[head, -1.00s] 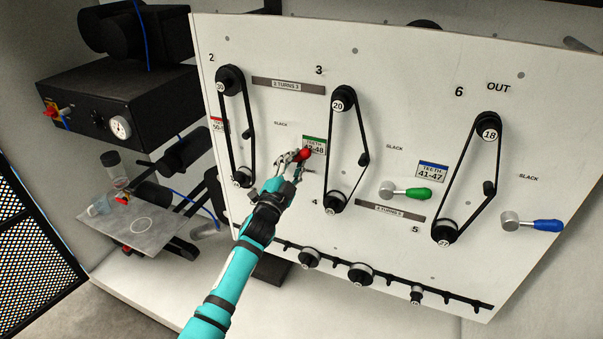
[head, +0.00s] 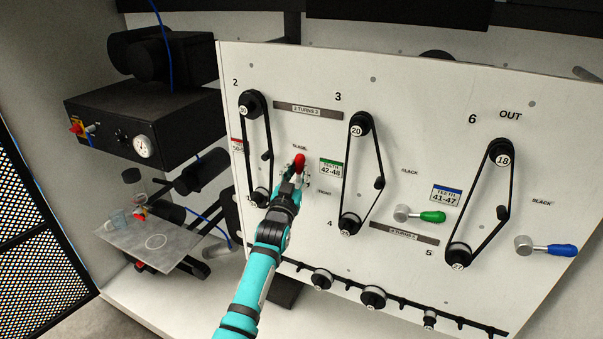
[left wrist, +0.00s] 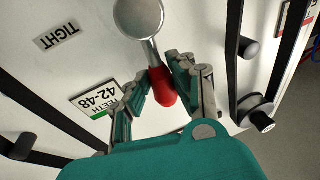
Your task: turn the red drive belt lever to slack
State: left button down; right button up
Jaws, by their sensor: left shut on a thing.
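The red lever handle (head: 299,162) stands nearly upright on the white panel (head: 420,110), its tip just below the left SLACK label (head: 299,148). In the left wrist view, the red handle (left wrist: 162,88) runs from a round metal hub (left wrist: 138,18). My left gripper (head: 298,177) is shut on the red handle, with a finger on each side of it in the left wrist view (left wrist: 159,76). The hub is hidden behind the gripper in the head view. The TIGHT label (head: 324,193) is right of the gripper. My right gripper is not in view.
The left belt (head: 246,150) runs close left of my gripper, and the middle belt (head: 342,180) is to its right. A green lever (head: 432,217) and a blue lever (head: 561,250) stick out further right. Spare pulleys (head: 322,279) hang along the panel's lower edge.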

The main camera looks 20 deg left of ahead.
pick_arm(q)
jog(key=shift+a+n, duration=0.3)
jog(key=shift+n, duration=0.2)
jog(key=c, duration=1.1)
grip_release()
jog(key=shift+a, duration=0.1)
jog(key=shift+s+f, duration=0.1)
jog(key=shift+s, duration=0.1)
jog(key=v, duration=1.1)
jog(key=shift+s, duration=0.35)
